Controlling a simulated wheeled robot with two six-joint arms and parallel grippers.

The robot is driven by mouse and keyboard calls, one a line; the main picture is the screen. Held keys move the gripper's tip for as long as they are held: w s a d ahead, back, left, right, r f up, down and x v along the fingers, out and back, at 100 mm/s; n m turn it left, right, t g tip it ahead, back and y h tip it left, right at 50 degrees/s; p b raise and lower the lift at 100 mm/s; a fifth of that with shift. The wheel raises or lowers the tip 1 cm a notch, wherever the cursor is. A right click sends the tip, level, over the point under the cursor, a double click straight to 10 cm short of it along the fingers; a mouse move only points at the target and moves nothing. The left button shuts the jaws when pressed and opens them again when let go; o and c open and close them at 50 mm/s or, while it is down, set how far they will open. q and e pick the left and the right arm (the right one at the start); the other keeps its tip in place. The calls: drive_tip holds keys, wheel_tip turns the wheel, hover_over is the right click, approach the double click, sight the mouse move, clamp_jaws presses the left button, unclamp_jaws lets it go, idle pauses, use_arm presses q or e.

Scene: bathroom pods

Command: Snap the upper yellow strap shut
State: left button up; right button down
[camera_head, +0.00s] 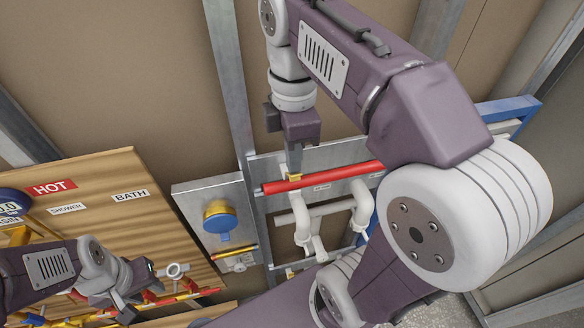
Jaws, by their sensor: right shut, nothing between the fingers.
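The upper yellow strap (295,177) shows as a small yellow piece near the left end of the red pipe (335,175). My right gripper (294,168) points down at it, shut and empty, with its tips at or just above the strap. I cannot tell whether they touch. The tips partly hide the strap, so its latch state is unclear. A second small yellow piece (290,274) shows lower down. My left gripper (128,305) is at the lower left, in front of the pipework, away from the strap. Its finger gap is unclear.
White pipes (301,220) run below the red pipe. A panel with a yellow and blue round valve (219,222) stands left of them. A wooden board (100,182) labelled HOT, SHOWER and BATH is at the left. A metal stud (231,85) rises behind. My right arm covers much of the right side.

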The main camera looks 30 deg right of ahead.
sight(296, 175)
drive_tip(key=shift+s+a+f+b, duration=0.1)
drive_tip(key=shift+s+f+b, duration=0.3)
drive_tip(key=shift+f+b, duration=0.3)
drive_tip(key=shift+s+a+f+b, duration=0.1)
drive_tip(key=shift+s+f+b, duration=0.25)
drive_tip(key=shift+f+b, duration=0.35)
drive_tip(key=shift+s+r+p, duration=0.1)
drive_tip(key=shift+r+p, duration=0.15)
drive_tip(key=shift+p, duration=0.15)
drive_tip(key=s+r, duration=0.2)
drive_tip(key=shift+a+r+b, duration=0.25)
drive_tip(key=shift+r+b, duration=0.05)
drive_tip(key=shift+b, duration=0.1)
drive_tip(key=s+r, duration=0.1)
drive_tip(key=r, duration=0.2)
drive_tip(key=shift+s+a, duration=0.2)
drive_tip(key=shift+s, duration=0.2)
